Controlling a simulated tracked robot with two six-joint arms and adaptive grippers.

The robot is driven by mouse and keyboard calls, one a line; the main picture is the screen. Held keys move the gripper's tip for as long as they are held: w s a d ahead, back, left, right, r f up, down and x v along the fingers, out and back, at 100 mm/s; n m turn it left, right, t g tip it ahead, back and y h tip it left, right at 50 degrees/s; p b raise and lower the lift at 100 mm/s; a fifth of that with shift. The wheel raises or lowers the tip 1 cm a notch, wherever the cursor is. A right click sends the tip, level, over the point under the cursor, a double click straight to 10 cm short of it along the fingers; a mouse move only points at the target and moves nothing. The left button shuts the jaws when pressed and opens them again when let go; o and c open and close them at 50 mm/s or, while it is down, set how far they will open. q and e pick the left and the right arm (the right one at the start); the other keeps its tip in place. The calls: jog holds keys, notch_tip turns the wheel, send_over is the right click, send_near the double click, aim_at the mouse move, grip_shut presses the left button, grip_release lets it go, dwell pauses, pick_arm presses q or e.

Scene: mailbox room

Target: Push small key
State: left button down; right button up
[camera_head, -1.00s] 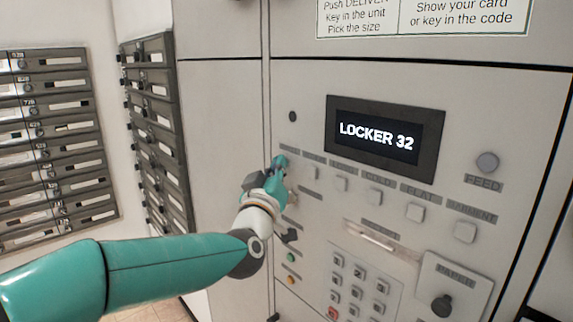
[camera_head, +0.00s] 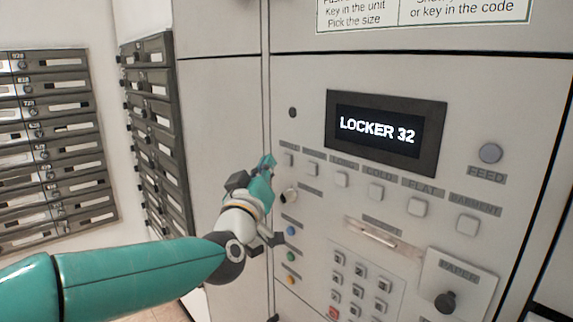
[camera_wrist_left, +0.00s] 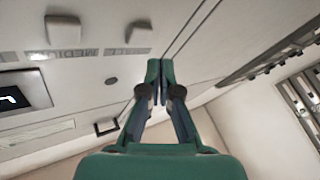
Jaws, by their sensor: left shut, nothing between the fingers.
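The leftmost key (camera_head: 288,159) of the row under the screen is a small pale square button. Its label is too small to read in the head view. In the wrist view, the key (camera_wrist_left: 138,33) beside the one labelled MEDIUM appears to be the same small key. My left gripper (camera_head: 268,161) is shut and empty, just left of this key and apart from it in the picture. In the wrist view its closed fingertips (camera_wrist_left: 159,64) are near the panel seam, to the right of the key. My right gripper is not in view.
The dark screen (camera_head: 386,132) reads LOCKER 32. More size keys run right, including the second key (camera_head: 313,169). A round knob (camera_head: 289,195), coloured buttons and a number keypad (camera_head: 360,280) are below. Mailboxes (camera_head: 160,140) stand left.

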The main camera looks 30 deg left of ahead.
pick_arm(q)
jog(key=s, duration=0.1)
jog(key=s+a+b, duration=0.1)
jog(key=s, duration=0.1)
jog(key=shift+s+a, duration=0.1)
jog(key=shift+s, duration=0.05)
